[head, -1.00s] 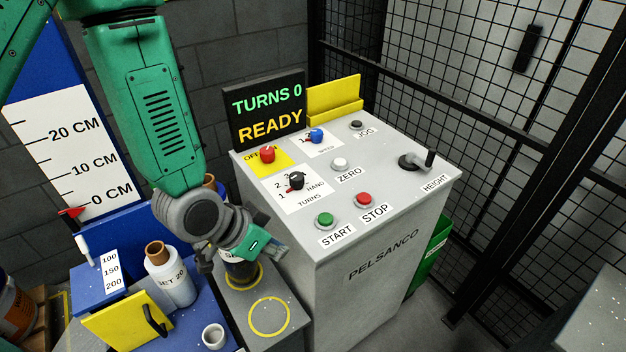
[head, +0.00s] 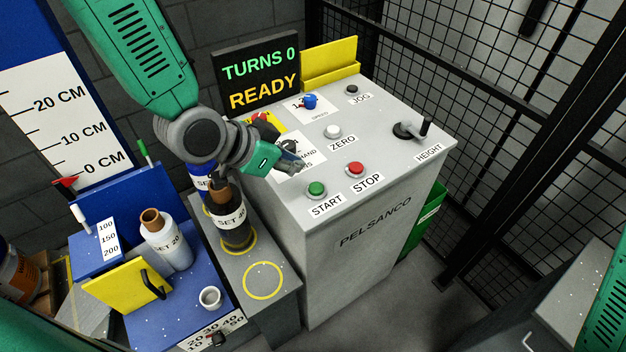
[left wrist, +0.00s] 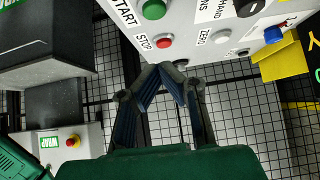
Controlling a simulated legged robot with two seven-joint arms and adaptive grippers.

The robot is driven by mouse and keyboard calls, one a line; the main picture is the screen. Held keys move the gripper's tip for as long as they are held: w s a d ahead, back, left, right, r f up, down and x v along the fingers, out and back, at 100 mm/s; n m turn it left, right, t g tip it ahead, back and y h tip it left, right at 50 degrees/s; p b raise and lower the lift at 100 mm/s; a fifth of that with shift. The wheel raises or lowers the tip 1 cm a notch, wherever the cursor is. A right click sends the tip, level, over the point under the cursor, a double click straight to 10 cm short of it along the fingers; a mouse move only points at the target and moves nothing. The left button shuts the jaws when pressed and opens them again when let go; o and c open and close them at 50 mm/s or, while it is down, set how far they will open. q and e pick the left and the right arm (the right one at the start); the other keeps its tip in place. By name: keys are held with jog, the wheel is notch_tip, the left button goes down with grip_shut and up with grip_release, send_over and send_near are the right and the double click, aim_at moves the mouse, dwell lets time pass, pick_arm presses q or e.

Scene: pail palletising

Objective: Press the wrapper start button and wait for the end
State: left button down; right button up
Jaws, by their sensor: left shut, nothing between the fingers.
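The grey wrapper console (head: 365,240) stands in the middle of the head view. Its green START button (head: 316,189) is near the front left edge, with the red STOP button (head: 355,169) to its right. The display (head: 258,75) reads TURNS 0 and READY. My left gripper (head: 300,164) is shut and empty, over the console top behind and left of START, partly covering the turns knob (head: 289,146). In the left wrist view, the START button (left wrist: 154,9) and STOP button (left wrist: 164,41) show beyond my closed fingertips (left wrist: 170,70). My right gripper is out of view.
A white ZERO button (head: 333,131), blue knob (head: 310,101) and crank handle (head: 425,126) share the console top. A mesh fence (head: 440,70) closes off the back right. In the left wrist view, a box with a red button (left wrist: 72,142) shows.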

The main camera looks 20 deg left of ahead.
pick_arm(q)
send_over(321, 184)
jog(key=s+a, duration=0.1)
jog(key=s, duration=0.1)
notch_tip(321, 184, down, 4)
jog(key=shift+f, duration=0.1)
jog(key=f, duration=0.3)
jog(key=shift+w+a+f, duration=0.15)
jog(key=shift+a+f, duration=0.15)
jog(key=shift+f, duration=0.3)
jog(key=shift+d, duration=0.2)
